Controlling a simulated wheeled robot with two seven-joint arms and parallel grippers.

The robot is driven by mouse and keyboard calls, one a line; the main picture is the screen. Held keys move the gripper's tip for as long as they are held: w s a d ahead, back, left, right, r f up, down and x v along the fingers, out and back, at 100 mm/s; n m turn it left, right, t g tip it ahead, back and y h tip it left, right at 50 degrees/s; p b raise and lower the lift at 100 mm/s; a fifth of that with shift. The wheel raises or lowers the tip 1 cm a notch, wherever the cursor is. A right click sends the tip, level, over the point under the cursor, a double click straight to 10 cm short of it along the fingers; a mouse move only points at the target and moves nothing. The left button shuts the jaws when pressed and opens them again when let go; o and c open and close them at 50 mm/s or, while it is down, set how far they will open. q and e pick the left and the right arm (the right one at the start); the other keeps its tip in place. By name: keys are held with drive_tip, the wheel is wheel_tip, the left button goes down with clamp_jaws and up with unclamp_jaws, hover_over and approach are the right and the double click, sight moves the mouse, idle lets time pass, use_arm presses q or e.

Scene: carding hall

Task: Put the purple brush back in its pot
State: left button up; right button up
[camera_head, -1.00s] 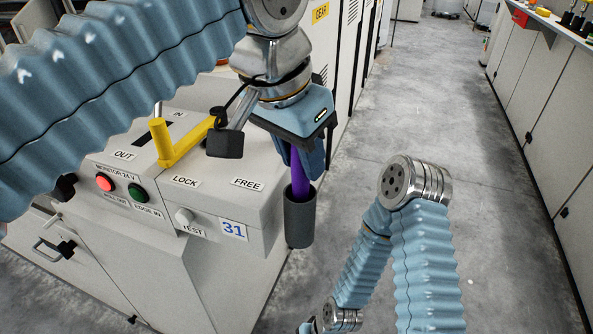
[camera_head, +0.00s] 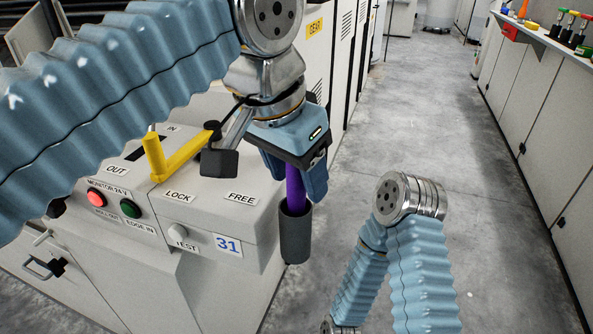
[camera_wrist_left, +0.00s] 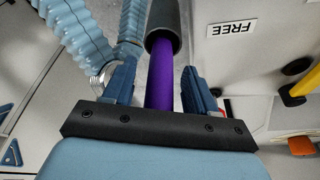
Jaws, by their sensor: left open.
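The purple brush (camera_head: 294,190) stands with its lower end inside the dark grey pot (camera_head: 295,236), which is fixed to the side of the grey control box. In the left wrist view, the purple handle (camera_wrist_left: 160,82) runs into the pot's mouth (camera_wrist_left: 163,28). My left gripper (camera_head: 299,188) is over the pot. Its fingers are open on either side of the handle, with gaps visible in the left wrist view. The brush's top is hidden by the gripper body, and its lower end by the pot. My right gripper is out of view.
The control box (camera_head: 205,205) has a yellow lever (camera_head: 180,157) and a black knob close left of my gripper. My right arm stands right of the pot. Open floor (camera_head: 430,120) lies beyond, with a bench (camera_head: 545,110) holding colored items at right.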

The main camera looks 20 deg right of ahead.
use_arm(q)
drive_tip(key=p+v, duration=0.3)
drive_tip(key=v, duration=0.9)
drive_tip(key=shift+p, duration=0.35)
drive_tip(key=shift+w+f, duration=0.1)
drive_tip(key=shift+c, duration=0.5)
